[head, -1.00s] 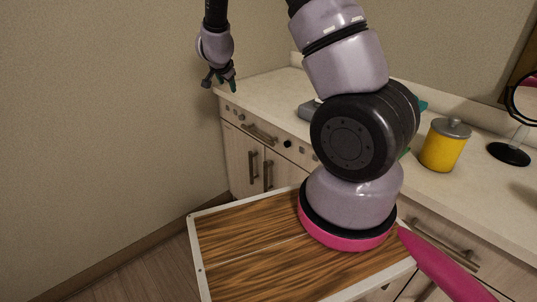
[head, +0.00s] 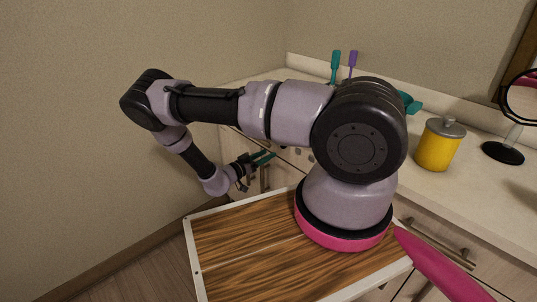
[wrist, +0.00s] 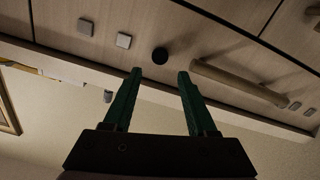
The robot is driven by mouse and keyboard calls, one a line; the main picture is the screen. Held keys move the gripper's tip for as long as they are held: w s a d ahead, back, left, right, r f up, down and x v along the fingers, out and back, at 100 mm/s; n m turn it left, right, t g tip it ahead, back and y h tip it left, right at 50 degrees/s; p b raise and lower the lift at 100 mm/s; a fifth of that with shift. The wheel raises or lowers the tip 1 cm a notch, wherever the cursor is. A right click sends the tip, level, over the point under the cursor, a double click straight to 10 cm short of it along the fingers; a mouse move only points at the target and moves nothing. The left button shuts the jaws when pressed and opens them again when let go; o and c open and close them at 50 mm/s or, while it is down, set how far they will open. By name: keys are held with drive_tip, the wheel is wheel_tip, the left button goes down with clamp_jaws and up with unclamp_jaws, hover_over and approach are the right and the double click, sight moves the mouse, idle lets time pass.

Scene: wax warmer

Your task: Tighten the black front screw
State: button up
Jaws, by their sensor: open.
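The black front screw (wrist: 160,55) is a small round black knob on the pale wood cabinet front. In the wrist view it lies just beyond my gripper (wrist: 160,72), roughly centred between the two green fingertips. The fingers are apart with nothing between them. In the head view my gripper (head: 271,156) is low at the left, its green fingers pointing right toward the cabinet front under the counter. I cannot clearly make out the screw in the head view, and how far the fingertips are from it is hard to tell.
Beside the screw are a bar handle (wrist: 240,84) and two grey square knobs, one nearer (wrist: 124,40) and one farther (wrist: 85,27). The counter holds a yellow jar (head: 438,146), a round mirror (head: 522,100), and teal (head: 336,64) and purple (head: 352,62) tools behind my arm.

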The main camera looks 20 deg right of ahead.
sight(279, 148)
drive_tip(key=x, duration=0.8)
clamp_jaws()
drive_tip(key=m, duration=0.7)
drive_tip(key=shift+a, duration=0.1)
drive_tip(key=shift+c, duration=1.4)
unclamp_jaws()
drive_tip(key=shift+m, duration=0.9)
drive_tip(key=shift+o, duration=1.4)
drive_tip(key=v, duration=0.6)
